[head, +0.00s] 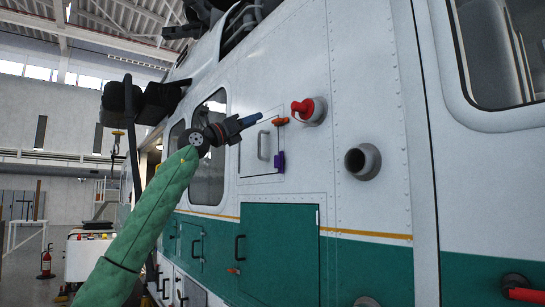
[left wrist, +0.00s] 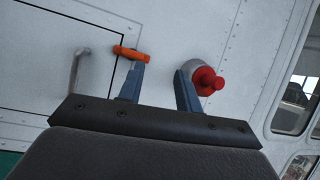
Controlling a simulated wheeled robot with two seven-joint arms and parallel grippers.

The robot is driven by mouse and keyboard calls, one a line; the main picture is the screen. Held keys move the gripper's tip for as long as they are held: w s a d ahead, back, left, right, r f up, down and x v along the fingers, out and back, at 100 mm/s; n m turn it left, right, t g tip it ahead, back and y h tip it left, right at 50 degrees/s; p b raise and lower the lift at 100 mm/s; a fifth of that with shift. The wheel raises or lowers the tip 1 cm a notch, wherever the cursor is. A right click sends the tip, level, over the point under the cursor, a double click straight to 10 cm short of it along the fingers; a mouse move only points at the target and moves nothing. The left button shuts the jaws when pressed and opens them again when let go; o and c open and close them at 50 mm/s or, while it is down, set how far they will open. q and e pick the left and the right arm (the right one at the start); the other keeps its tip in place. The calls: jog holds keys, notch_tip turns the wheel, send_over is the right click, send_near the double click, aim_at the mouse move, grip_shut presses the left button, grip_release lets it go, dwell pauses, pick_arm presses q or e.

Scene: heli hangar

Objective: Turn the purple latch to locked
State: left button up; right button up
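The purple latch (head: 279,161) sits on the right edge of a small white panel (head: 262,150) on the helicopter's side. An orange latch (head: 280,121) is on the same panel edge above it and also shows in the left wrist view (left wrist: 130,53). My left gripper (head: 260,117) is raised in front of the panel, near the orange latch and above the purple one. In the left wrist view its two blue fingers (left wrist: 160,75) are apart with nothing between them. The orange latch appears by the left fingertip; contact cannot be told. The purple latch is not visible there. My right gripper is not in view.
A red-handled fitting (head: 308,110) protrudes right of the orange latch. A grey pipe stub (head: 362,161) sticks out farther right. A metal handle (head: 263,146) is on the panel. A green door (head: 280,250) lies below. A red part (head: 525,295) is at lower right.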

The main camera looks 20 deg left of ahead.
aim_at(275, 156)
pick_arm(q)
jog(key=w+a+f+g+y, duration=0.1)
jog(key=w+f+y, duration=0.1)
jog(key=f+y, duration=0.15)
jog(key=w+f+g+y, duration=0.1)
jog(key=w+f+y, duration=0.1)
jog(key=f, duration=0.3)
jog(key=p+x, duration=0.4)
jog(key=x, duration=0.4)
jog(key=shift+f+g, duration=0.4)
jog(key=shift+f, duration=0.25)
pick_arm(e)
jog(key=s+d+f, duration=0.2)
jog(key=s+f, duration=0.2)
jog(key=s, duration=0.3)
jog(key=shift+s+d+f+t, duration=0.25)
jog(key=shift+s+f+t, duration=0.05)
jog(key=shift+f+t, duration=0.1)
pick_arm(q)
jog(key=shift+s+d, duration=0.1)
grip_shut()
